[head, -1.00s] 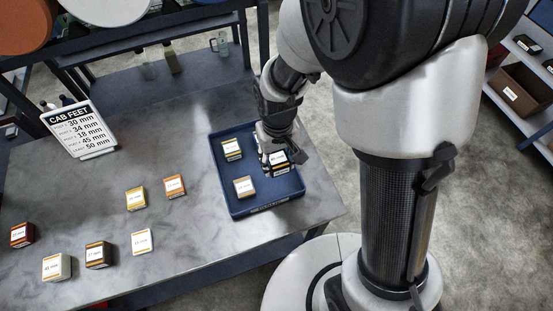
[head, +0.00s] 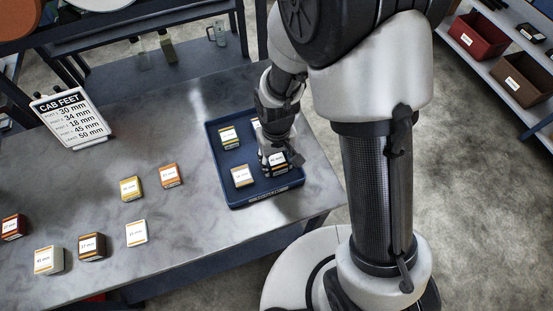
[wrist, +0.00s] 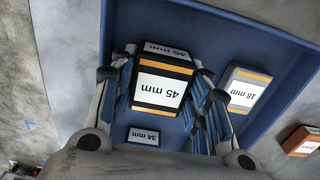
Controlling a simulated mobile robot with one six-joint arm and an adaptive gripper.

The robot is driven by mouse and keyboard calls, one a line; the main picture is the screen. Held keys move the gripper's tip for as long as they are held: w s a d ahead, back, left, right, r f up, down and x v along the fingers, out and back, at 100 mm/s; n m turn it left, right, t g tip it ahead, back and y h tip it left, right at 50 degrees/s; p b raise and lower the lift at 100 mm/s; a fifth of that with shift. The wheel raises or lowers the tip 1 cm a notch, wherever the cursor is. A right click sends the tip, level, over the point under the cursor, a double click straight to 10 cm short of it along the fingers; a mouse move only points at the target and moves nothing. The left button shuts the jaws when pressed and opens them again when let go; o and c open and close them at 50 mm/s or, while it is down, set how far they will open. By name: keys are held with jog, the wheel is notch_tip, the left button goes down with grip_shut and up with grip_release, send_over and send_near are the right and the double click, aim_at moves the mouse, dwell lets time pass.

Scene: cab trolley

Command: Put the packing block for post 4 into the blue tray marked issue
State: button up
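The sign (head: 70,118) headed CAB FEET lists 45 mm on its fourth line. My gripper (head: 276,150) points down into the blue tray (head: 262,199). It is shut on the 45 mm block (head: 279,164), an orange-banded, dark block with a white label; the wrist view shows this block (wrist: 160,90) between the fingers. The block is low inside the tray's right part; I cannot tell whether it touches the floor. The 34 mm block (wrist: 143,136) and 18 mm block (wrist: 243,88) also lie in the tray. The fingers partly hide the tray's right side.
Left of the tray, a yellow block (head: 131,188), an orange block (head: 169,175), a white block (head: 136,232), a brown block (head: 92,246), a cream block (head: 48,260) and a red block (head: 14,227) stand apart on the grey table. Shelves with bins (head: 526,79) stand at right.

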jog(key=shift+o, duration=0.7)
jog(key=shift+r, duration=0.1)
notch_tip(320, 180, up, 13)
jog(key=p, duration=0.5)
notch_tip(320, 180, up, 10)
jog(key=r+m+t, duration=0.1)
jog(key=t, duration=0.1)
send_over(277, 159)
jog(key=s+d, duration=0.3)
jog(key=d, duration=0.2)
jog(key=s+d+r+m+t, duration=0.2)
jog(key=s+d+r, duration=0.3)
jog(key=s, duration=0.5)
notch_tip(277, 159, up, 2)
jog(key=shift+s+d+r+t, duration=0.2)
jog(key=shift+s+d+t, duration=0.1)
jog(key=shift+d, duration=0.05)
